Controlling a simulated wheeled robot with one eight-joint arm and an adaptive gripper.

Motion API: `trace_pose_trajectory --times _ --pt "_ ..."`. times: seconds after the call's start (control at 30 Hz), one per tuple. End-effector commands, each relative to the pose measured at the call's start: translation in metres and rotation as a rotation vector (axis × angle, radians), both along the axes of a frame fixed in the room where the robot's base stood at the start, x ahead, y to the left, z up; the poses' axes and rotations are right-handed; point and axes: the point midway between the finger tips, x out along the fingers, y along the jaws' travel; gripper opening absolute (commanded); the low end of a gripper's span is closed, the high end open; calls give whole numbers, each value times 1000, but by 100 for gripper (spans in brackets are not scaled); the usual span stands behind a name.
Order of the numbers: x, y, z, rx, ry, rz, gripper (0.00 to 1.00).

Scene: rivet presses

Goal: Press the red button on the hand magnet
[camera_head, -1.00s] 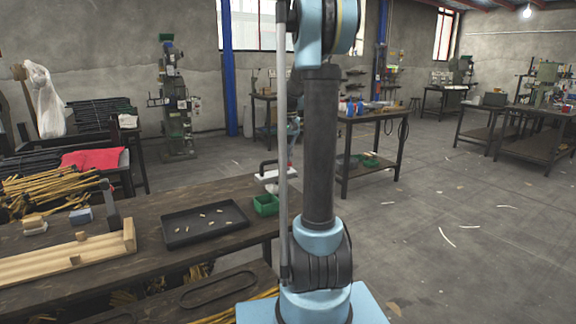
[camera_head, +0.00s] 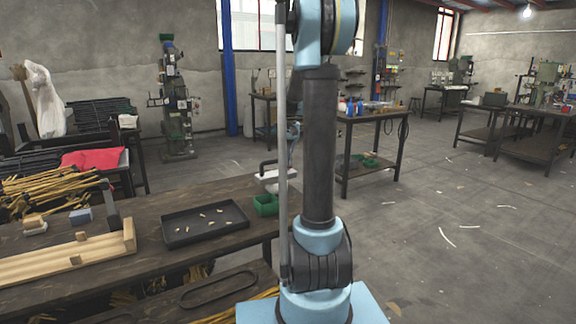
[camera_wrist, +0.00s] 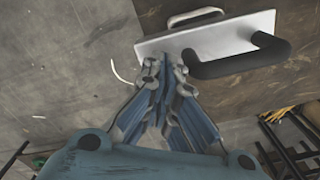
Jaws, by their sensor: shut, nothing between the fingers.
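The hand magnet shows in the wrist view as a pale flat plate (camera_wrist: 222,42) with a thick black handle (camera_wrist: 250,58) and a light metal bar handle (camera_wrist: 195,16). In the head view the hand magnet (camera_head: 270,178) sits at the right end of the near workbench, partly behind my arm. My gripper (camera_wrist: 164,62) is shut and empty, with its fingertips at the plate's near edge in the wrist view, left of the black handle. I cannot tell whether they touch it. I do not see a red button; the fingers cover part of the plate.
The near workbench (camera_head: 150,205) also carries a small green bin (camera_head: 265,205) beside the magnet, a black tray (camera_head: 205,236) with several small pieces, and a wooden frame (camera_head: 70,258). Other benches stand farther back. Open floor lies to the right.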

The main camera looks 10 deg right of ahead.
Motion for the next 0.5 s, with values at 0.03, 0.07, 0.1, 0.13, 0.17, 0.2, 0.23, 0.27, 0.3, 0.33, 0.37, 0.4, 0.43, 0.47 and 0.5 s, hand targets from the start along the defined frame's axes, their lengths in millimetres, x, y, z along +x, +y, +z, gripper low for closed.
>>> trace_pose_trajectory --times 0.03,0.07,0.1,0.13,0.17,0.2,0.23,0.27,0.3,0.33,0.37,0.4,0.43,0.47,0.5 --pt "0 0 0 0 0 0 0" --pt "0 0 0 0 0 0 0" --pt "0 0 0 0 0 0 0" --pt "0 0 0 0 0 0 0" --pt "0 0 0 0 0 0 0" --pt "0 0 1 0 0 0 0" --pt "0 0 1 0 0 0 0" --pt "0 0 2 0 0 0 0" --pt "0 0 4 0 0 0 0" --pt "0 0 6 0 0 0 0" --pt "0 0 8 0 0 0 0" --pt "0 0 11 0 0 0 0" --pt "0 0 13 0 0 0 0" --pt "0 0 15 0 0 0 0" --pt "0 0 17 0 0 0 0"
